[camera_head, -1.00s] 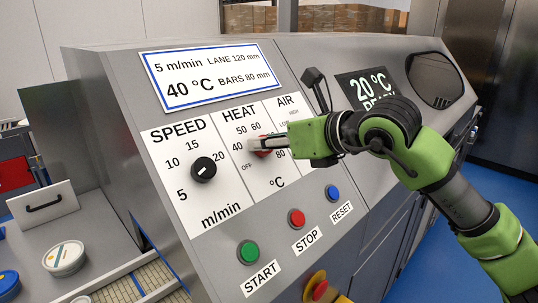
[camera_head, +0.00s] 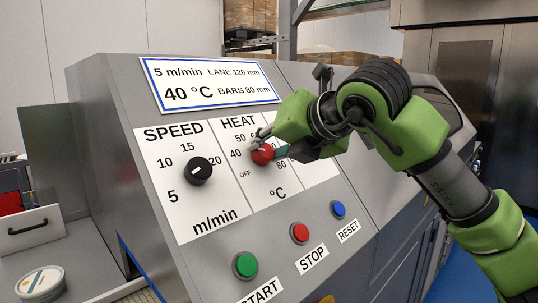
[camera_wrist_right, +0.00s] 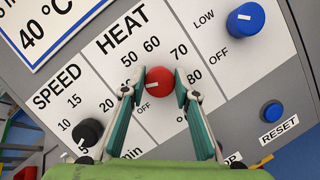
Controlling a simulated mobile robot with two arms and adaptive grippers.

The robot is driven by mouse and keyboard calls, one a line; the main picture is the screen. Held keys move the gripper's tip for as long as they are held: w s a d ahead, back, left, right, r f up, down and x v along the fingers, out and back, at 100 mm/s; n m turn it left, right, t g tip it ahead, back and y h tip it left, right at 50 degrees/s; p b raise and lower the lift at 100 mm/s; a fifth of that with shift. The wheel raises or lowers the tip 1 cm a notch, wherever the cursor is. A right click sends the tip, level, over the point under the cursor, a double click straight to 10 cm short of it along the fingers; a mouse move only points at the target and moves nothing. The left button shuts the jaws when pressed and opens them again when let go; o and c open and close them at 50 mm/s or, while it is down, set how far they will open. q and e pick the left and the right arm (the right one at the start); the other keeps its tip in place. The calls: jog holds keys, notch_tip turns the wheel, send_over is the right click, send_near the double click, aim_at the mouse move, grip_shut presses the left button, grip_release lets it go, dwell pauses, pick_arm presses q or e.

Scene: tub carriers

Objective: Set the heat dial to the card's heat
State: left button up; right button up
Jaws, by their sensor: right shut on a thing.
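The card (camera_head: 215,84) on the sloped panel reads 5 m/min, LANE 120 mm, 40 °C, BARS 80 mm. The red heat dial (camera_head: 262,154) sits on the HEAT scale; it also shows in the right wrist view (camera_wrist_right: 161,79). My right gripper (camera_head: 265,147) is shut on the heat dial, one finger at each side; the wrist view shows this from above (camera_wrist_right: 158,93). The dial's white mark points left and slightly down in the wrist view, towards the finger that hides the 40 label. Its exact setting is unclear. My left gripper is not in view.
The black speed dial (camera_head: 197,171) is left of the heat dial. The blue air dial (camera_wrist_right: 241,20) is at its right. Green (camera_head: 245,265), red (camera_head: 300,232) and blue (camera_head: 338,209) buttons lie below. A lidded tub (camera_head: 40,283) stands at lower left.

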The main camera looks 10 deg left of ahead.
dwell(0.3)
jog(key=o, duration=1.1)
jog(key=v, duration=1.2)
